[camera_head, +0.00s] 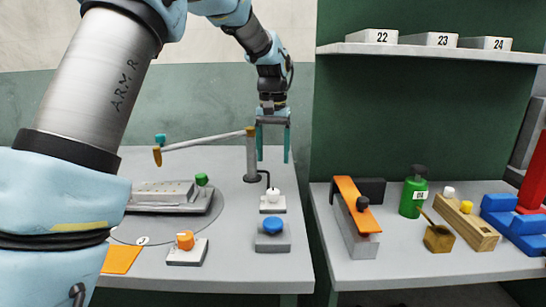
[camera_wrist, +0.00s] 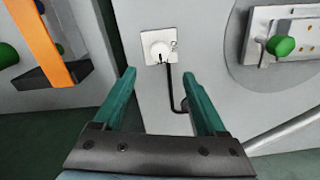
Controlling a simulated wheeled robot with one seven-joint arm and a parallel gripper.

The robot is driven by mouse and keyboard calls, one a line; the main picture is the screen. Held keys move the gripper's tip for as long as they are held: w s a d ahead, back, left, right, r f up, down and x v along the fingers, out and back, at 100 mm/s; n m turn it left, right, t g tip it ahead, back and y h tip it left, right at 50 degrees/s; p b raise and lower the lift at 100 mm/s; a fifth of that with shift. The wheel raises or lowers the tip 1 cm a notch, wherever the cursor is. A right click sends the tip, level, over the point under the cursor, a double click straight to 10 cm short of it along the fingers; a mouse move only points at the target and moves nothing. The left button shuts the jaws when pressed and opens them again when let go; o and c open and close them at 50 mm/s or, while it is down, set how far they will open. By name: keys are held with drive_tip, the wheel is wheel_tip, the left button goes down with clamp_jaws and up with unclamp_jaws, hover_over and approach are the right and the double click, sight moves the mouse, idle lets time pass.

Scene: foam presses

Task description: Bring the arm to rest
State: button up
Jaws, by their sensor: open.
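My arm reaches from the left over the left table in the head view. My gripper (camera_head: 273,142) hangs with its fingers pointing down above the back right part of that table. Its two teal fingers are apart with nothing between them. In the wrist view the open fingers of my gripper (camera_wrist: 162,82) point toward a white knob (camera_wrist: 160,50) on a square plate, which stays clear of them. In the head view the white knob (camera_head: 273,195) sits lower, near the table's right edge.
A grey post (camera_head: 252,160) with a swing arm (camera_head: 205,141) stands just left of my gripper. A blue button (camera_head: 272,226) and an orange knob (camera_head: 185,241) are at the front. An orange bar (camera_head: 350,195), green bottle (camera_head: 413,195) and blue block (camera_head: 510,222) occupy the right table.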

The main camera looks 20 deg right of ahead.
drive_tip(key=a+f+n, duration=0.2)
drive_tip(key=a, duration=0.8)
drive_tip(key=a+f+n, duration=0.1)
drive_tip(key=a+f, duration=0.1)
drive_tip(key=a, duration=0.8)
drive_tip(key=s+a+f+n, duration=0.1)
drive_tip(key=s+a, duration=0.2)
drive_tip(key=a, duration=0.2)
drive_tip(key=s+a+f+n+t, duration=0.1)
drive_tip(key=s+a+f, duration=0.1)
drive_tip(key=s+a, duration=0.2)
drive_tip(key=s+a+f+n, duration=0.1)
drive_tip(key=s+a, duration=0.3)
drive_tip(key=a, duration=0.3)
drive_tip(key=shift+a+f+t, duration=0.2)
drive_tip(key=shift+a+t, duration=0.1)
drive_tip(key=shift+a, duration=0.1)
